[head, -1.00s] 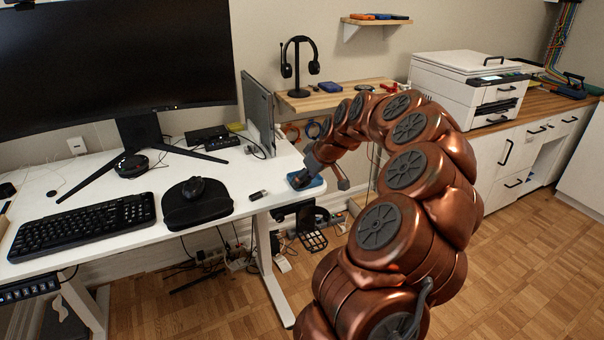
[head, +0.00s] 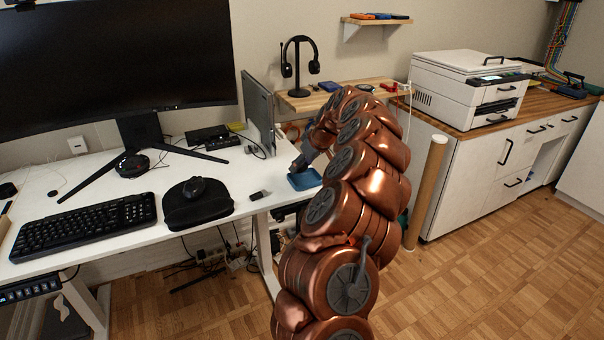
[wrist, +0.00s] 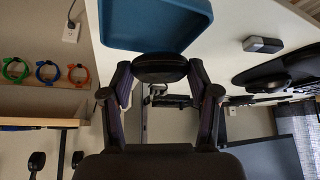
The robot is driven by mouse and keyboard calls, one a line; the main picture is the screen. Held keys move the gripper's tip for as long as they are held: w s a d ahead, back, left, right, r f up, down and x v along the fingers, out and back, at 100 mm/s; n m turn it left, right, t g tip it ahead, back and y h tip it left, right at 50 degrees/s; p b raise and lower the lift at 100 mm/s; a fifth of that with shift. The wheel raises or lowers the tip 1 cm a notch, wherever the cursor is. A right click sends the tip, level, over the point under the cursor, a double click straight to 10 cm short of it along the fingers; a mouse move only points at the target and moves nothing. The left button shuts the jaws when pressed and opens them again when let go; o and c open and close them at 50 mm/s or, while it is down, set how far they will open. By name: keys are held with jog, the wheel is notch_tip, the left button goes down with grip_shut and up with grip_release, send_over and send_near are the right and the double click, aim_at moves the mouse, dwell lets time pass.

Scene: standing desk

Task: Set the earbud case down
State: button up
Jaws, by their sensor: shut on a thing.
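The earbud case (wrist: 160,68) is a dark, rounded object in the wrist view. My gripper (wrist: 160,76) is shut on it, with one finger on each side. In the head view my gripper (head: 296,166) is at the back left edge of a blue tray (head: 305,181), at the desk's right end; the case cannot be made out there. The tray also shows in the wrist view (wrist: 150,32), just beyond the case. I cannot tell the gap between case and tray.
The white desk (head: 235,178) holds a small black-and-grey stick (head: 259,195), a mouse (head: 194,187) on a dark pad, a keyboard (head: 85,225) and a monitor (head: 115,65). A grey upright panel (head: 258,110) stands close behind my gripper. Bare desk lies left of the tray.

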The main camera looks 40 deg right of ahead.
aim_at(305, 169)
jog(key=shift+f, duration=1.95)
jog(key=o, duration=1.3)
jog(key=shift+r, duration=0.1)
jog(key=shift+c, duration=0.2)
jog(key=shift+r, duration=0.2)
